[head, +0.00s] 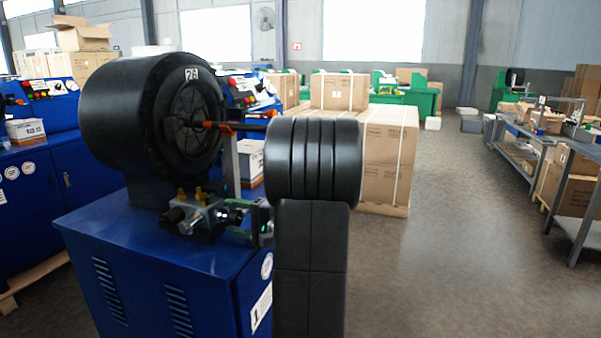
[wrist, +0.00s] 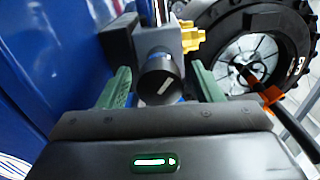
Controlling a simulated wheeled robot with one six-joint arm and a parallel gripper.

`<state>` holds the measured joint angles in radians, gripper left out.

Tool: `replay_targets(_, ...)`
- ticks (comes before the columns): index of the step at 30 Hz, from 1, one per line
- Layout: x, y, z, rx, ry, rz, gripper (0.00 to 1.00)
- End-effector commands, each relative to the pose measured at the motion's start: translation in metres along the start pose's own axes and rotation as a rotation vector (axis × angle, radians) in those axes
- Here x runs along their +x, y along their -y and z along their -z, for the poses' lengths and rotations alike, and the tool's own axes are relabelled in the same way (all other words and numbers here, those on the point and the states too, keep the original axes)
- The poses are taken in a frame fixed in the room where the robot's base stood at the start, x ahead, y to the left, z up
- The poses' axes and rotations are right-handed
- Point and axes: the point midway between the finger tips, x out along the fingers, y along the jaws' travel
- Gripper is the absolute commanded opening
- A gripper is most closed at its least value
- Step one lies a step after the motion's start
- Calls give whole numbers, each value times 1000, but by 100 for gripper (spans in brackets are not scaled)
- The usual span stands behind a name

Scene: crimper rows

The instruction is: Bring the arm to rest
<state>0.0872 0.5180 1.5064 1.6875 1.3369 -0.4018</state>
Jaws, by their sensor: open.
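My gripper (wrist: 160,72) is open in the wrist view, with one green finger on each side of a black round knob (wrist: 158,86) that has a white mark. The knob sits between the fingers; I cannot tell whether they touch it. In the head view my gripper (head: 262,222) is at the right end of the valve block (head: 200,214) on the front of the blue crimper cabinet (head: 165,262). My dark arm hides part of the gripper and what is behind it.
The black crimper head (head: 135,110) stands just above the valve block, with an orange-marked bar (head: 228,127) at its opening. Stacked cartons (head: 385,150) stand behind my arm. Grey benches (head: 525,150) are at the right. The floor (head: 440,250) between is clear.

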Motion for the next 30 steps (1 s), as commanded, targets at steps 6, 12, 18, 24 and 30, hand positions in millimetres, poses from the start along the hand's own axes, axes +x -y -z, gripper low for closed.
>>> replay_targets(6, -1, -2, 0, -214, 0, 0, 59)
replay_targets(12, -1, -1, 0, -403, 0, 0, 59)
replay_targets(18, -1, 0, 0, -580, 0, 0, 59)
replay_targets(24, -1, 1, 0, -749, 0, 0, 59)
replay_targets(30, -1, 2, -1, -910, 0, 0, 59)
